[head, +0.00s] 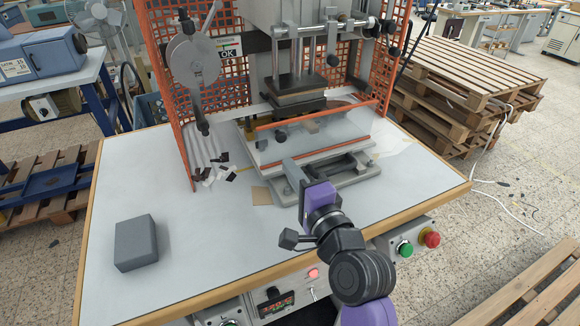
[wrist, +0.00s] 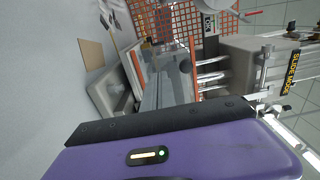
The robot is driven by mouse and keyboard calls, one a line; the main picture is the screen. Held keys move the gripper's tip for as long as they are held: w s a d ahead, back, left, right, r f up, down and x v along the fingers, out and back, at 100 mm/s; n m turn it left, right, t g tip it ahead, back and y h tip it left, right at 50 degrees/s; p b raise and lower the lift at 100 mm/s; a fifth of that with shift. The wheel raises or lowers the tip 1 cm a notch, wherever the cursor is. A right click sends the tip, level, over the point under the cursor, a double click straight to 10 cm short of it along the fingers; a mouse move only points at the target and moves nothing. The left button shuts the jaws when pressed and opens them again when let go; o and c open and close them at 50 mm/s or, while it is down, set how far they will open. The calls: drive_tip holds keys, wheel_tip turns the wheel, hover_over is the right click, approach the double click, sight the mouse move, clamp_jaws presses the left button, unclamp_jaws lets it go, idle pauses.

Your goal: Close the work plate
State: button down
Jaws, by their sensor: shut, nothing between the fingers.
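In the wrist view my purple gripper body (wrist: 180,150) fills the bottom, and the grey fingers reach up toward the machine.
A dark grey box (head: 136,243) lies on the table at the left. A small tan card (head: 262,195) lies left of my gripper. The orange mesh guard (head: 163,90) stands along the machine's left side. Green and red buttons (head: 418,244) sit on the table's front.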

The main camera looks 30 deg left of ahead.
drive_tip(key=shift+s+d+f, duration=0.25)
drive_tip(key=shift+d, duration=0.15)
drive_tip(key=b+v, duration=0.1)
drive_tip(key=v, duration=0.7)
drive_tip(key=shift+s, duration=0.1)
drive_tip(key=shift+r, duration=0.1)
idle(0.5)
